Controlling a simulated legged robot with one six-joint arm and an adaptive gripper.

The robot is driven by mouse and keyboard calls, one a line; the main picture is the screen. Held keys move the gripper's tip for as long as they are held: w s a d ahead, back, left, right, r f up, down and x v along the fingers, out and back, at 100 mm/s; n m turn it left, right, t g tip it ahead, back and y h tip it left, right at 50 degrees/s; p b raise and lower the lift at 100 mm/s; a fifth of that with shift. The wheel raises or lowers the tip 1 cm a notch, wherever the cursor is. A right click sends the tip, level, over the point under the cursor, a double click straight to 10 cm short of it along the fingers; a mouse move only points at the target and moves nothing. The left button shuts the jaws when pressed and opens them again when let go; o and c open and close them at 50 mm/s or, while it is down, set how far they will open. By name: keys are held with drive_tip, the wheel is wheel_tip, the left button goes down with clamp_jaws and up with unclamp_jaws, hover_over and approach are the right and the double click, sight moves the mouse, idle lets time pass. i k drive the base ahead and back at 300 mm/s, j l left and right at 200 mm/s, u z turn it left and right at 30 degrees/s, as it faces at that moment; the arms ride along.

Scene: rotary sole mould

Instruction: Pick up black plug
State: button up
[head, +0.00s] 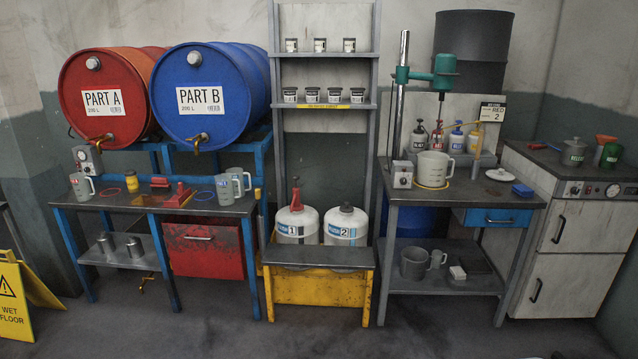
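No loose item is plainly a black plug. A small black cap (346,207) sits on top of the white canister marked 2 (346,228) and may be the plug; it is too small to tell. That canister stands on the low yellow-fronted stand at the centre. Beside it, the canister marked 1 (297,227) has a red upright fitting (296,195) on top. My gripper is not in view.
Red (108,98) and blue (211,95) drums rest above the left workbench (140,201). A right workbench (462,193) holds a green press (427,76), jug and bottles. A yellow wet-floor sign (20,300) stands at left. The floor in front is clear.

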sight(346, 209)
drive_tip(key=i+j, duration=0.15)
drive_tip(key=i, duration=0.25)
drive_tip(key=i+j+z, duration=0.1)
drive_tip(key=i, duration=0.35)
drive_tip(key=i+j, duration=0.2)
drive_tip(key=i, duration=2.5)
drive_tip(key=l+z, duration=0.05)
drive_tip(key=l, duration=0.05)
